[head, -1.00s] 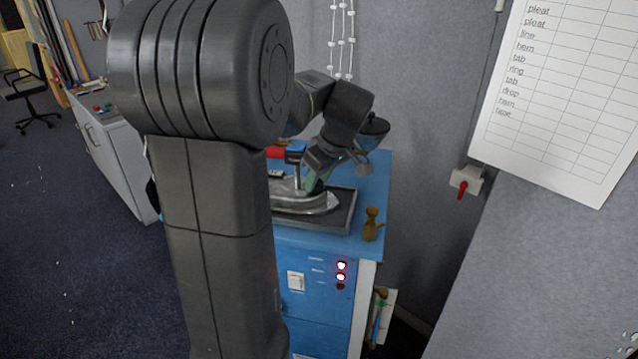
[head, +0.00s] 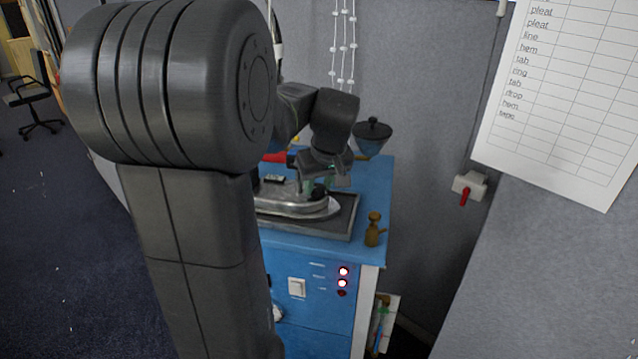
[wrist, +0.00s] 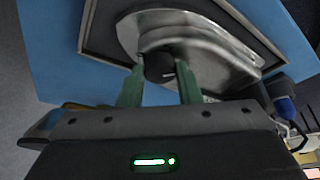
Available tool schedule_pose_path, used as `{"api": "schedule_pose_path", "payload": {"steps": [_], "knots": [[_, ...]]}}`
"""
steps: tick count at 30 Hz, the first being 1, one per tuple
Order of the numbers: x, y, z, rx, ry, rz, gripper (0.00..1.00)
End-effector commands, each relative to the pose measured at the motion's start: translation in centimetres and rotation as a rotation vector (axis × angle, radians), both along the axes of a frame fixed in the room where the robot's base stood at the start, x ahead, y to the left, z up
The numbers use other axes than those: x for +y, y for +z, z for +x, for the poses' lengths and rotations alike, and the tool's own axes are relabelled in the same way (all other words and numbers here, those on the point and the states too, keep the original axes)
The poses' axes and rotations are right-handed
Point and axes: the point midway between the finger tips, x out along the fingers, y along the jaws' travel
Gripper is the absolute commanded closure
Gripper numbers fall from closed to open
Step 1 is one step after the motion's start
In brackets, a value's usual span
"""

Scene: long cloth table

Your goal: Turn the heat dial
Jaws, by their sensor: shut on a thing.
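A metal iron (head: 300,205) rests in a dark-rimmed tray (head: 345,222) on top of a blue cabinet. In the wrist view the iron's silver body (wrist: 205,50) fills the upper middle. A dark round dial (wrist: 160,67) sits on the iron's near side. My gripper (wrist: 160,80) has its two green fingers on either side of the dial, shut on it. In the head view my gripper (head: 318,190) is small and over the iron, and the dial is hidden there.
A small brass-brown bottle (head: 373,230) stands at the cabinet top's right front corner. A blue bowl-like vessel with a dark lid (head: 372,138) stands behind. The cabinet front has a white switch (head: 297,287) and red-lit lamps (head: 343,277). A blue-ended cord (wrist: 283,100) is beside the iron.

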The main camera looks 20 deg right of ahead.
Motion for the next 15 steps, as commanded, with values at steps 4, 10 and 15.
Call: {"api": "schedule_pose_path", "payload": {"steps": [4, 10, 15], "knots": [[-0.01, 0.09, 0.03, -0.001, 0.001, -0.001, 0.92], [-0.01, 0.07, 0.02, -0.001, 0.001, -0.001, 0.47], [-0.01, 0.04, 0.01, 0.000, 0.001, 0.000, 0.47]]}}
